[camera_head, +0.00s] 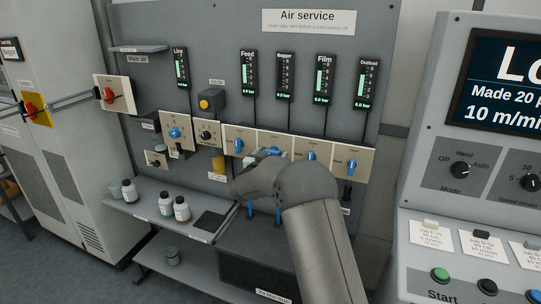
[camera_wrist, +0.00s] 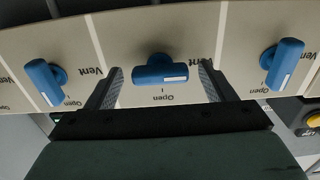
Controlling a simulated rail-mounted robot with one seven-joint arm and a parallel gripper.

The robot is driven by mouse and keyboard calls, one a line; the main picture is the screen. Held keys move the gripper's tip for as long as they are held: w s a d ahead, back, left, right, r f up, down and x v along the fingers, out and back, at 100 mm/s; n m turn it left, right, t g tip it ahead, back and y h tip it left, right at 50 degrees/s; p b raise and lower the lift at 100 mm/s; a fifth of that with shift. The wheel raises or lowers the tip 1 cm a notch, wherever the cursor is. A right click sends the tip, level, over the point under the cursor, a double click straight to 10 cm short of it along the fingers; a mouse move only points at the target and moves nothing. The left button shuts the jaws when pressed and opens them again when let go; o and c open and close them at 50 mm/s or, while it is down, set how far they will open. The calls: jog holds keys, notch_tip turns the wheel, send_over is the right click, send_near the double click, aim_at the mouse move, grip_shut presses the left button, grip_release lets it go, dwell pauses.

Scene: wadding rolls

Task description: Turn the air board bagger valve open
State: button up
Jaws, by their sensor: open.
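A row of blue-handled valves on beige plates runs across the air board (camera_head: 130,70). My gripper (camera_head: 265,160) is at the valve below the "Bagger" gauge (camera_head: 284,72) and hides most of it in the head view. In the wrist view, my gripper (camera_wrist: 161,82) is open, with one finger on each side of the bagger valve's blue handle (camera_wrist: 158,70). That handle lies across the picture, spanning between the fingers; contact cannot be told. "Open" is printed beside it and "Vent" off one end. The neighbouring handles (camera_wrist: 45,82) (camera_wrist: 283,62) stand nearly upright in the wrist view.
The Feed valve (camera_head: 238,146) and Film valve (camera_head: 311,156) flank my gripper closely. A yellow part (camera_head: 218,164) hangs below left. A shelf (camera_head: 150,209) with bottles (camera_head: 181,208) is lower left. A control console (camera_head: 425,150) stands at right.

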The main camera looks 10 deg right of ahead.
jog(key=c, duration=1)
jog(key=shift+f+m+b, duration=0.1)
jog(key=shift+m+b, duration=0.2)
jog(key=shift+b, duration=0.2)
jog(key=m+b, duration=0.2)
jog(key=b, duration=0.1)
jog(key=shift+f+m+b, duration=0.2)
jog(key=shift+m+b, duration=0.15)
jog(key=shift+m, duration=0.05)
jog(key=m+b, duration=0.4)
jog(key=shift+b, duration=0.35)
jog(key=m+b, duration=0.5)
jog(key=shift+m, duration=0.4)
jog(key=m+b, duration=0.1)
jog(key=m, duration=0.1)
jog(key=m+b, duration=0.2)
jog(key=shift+r+m, duration=0.2)
jog(key=shift+m, duration=0.2)
jog(key=shift+b, duration=0.35)
